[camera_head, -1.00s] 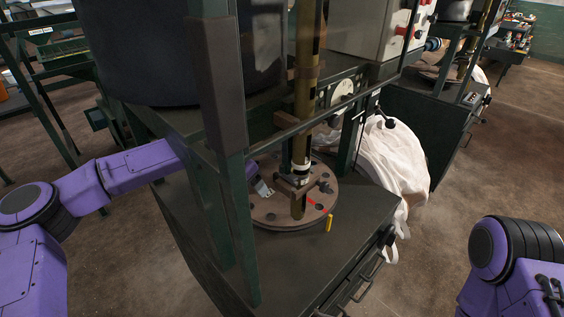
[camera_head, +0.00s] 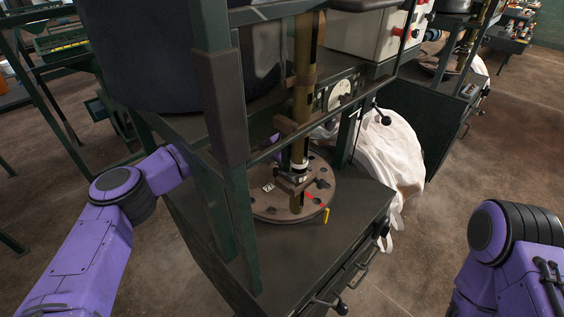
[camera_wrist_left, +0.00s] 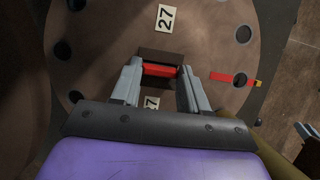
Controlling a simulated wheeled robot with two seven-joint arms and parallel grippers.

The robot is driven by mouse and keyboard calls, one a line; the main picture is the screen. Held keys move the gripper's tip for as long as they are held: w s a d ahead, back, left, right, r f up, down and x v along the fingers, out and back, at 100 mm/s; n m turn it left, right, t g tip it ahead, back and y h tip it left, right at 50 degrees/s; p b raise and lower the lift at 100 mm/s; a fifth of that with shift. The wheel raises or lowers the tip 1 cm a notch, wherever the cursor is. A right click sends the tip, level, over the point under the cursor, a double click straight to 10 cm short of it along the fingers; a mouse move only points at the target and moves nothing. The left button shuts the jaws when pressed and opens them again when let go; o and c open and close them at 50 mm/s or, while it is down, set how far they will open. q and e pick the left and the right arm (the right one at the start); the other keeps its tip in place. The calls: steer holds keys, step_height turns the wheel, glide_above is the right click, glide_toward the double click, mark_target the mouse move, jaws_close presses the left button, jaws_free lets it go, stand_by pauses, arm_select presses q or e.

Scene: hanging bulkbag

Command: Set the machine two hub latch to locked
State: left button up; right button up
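In the head view a round brown hub plate (camera_head: 265,205) with holes sits on a dark bench around an olive pole (camera_head: 303,110). A red strip (camera_head: 314,196) and a yellow tab (camera_head: 326,215) are at its right edge. In the left wrist view, the plate (camera_wrist_left: 100,30) carries a dark block with a red bar (camera_wrist_left: 160,70), possibly the latch. My left gripper (camera_wrist_left: 160,72) has its fingers apart on either side of the red bar; I cannot tell whether they touch it. In the head view this gripper is hidden behind the frame post.
A dark green post (camera_head: 225,110) and cross rail stand in front of the pole, close to my left arm. A grey control box (camera_head: 365,30) is above. Open floor lies at the right.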

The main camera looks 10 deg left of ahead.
arm_select(q)
steer(key=c, duration=0.4)
steer(key=m, duration=0.2)
steer(key=shift+w+a+m+g+h+b, duration=0.1)
steer(key=shift+m+g+h+b, duration=0.2)
steer(key=shift+m+h+b, duration=0.1)
steer(key=shift+w+m+g+h+b, duration=0.1)
steer(key=shift+m+g+h+b, duration=0.35)
steer(key=shift+m, duration=1.05)
steer(key=o, duration=1.1)
